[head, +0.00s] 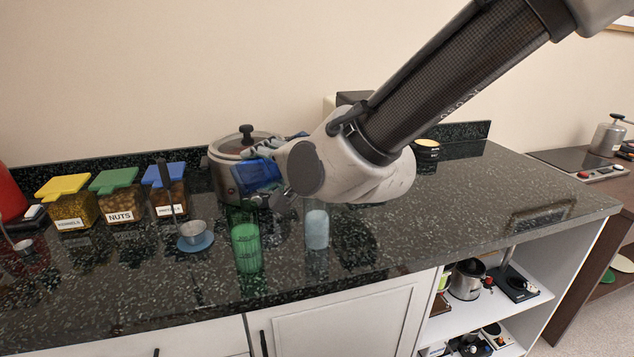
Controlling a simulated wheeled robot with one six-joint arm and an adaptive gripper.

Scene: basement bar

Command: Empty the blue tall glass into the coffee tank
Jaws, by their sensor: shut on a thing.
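The blue tall glass (257,176) is in my gripper (266,174), above the counter at the middle left. My gripper is shut on it; the arm's wrist hides part of the grip. The glass looks tipped over towards the left, but its mouth and contents are not clear. A silver lidded pot (222,176) stands just behind and to the left of the glass, partly hidden by it. I cannot tell for sure whether this pot is the coffee tank. I also cannot tell whether the glass touches the pot.
A green glass (246,248) and a clear glass with pale blue content (316,230) stand in front. A small metal cup on a blue saucer (197,245) and jars with yellow (63,186), green (113,180) and blue lids stand left. The counter's right side is mostly clear.

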